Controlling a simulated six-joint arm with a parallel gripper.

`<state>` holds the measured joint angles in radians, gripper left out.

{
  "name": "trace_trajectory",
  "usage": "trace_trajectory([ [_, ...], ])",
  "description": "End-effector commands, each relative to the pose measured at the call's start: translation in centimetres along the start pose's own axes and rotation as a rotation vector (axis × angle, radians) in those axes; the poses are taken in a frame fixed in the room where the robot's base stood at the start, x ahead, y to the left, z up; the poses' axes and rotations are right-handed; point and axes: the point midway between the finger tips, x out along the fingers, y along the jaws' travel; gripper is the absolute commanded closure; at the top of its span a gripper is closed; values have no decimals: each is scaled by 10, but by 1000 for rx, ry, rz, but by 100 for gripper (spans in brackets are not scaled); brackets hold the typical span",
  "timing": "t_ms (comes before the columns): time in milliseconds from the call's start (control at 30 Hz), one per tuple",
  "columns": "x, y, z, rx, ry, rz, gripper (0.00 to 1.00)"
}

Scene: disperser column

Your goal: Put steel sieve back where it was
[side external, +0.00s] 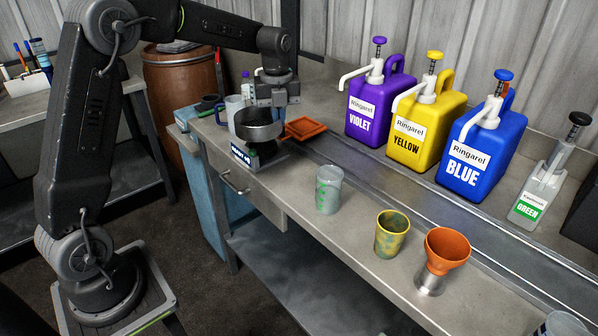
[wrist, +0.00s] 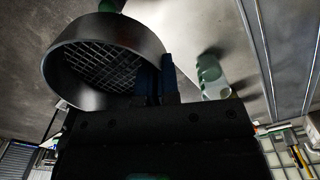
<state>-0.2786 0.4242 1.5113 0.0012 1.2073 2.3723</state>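The steel sieve (side external: 258,126) is a round metal ring with a mesh bottom. In the side view it is held above the small scale (side external: 262,158) at the left end of the bench. My gripper (side external: 272,100) is at the sieve's rim. In the wrist view the sieve (wrist: 102,62) fills the upper left, with its mesh facing the camera. The dark fingers of my gripper (wrist: 160,80) are closed on the sieve's wall at its right side. The sieve looks clear of the scale, but the exact gap is hard to tell.
An orange tray (side external: 304,128) lies right of the scale. A clear cup (side external: 328,190), a yellow stained cup (side external: 391,234) and an orange funnel (side external: 447,248) on a metal container stand along the bench. Violet (side external: 368,107), yellow (side external: 424,127) and blue (side external: 481,150) pump jugs stand behind.

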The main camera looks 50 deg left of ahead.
Motion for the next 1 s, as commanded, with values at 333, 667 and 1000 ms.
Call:
trace_trajectory([
  [333,43,-3,5,7,2,2,100],
  [667,84,-65,-28,5,0,1,100],
  [1000,102,-83,-37,0,0,0,100],
])
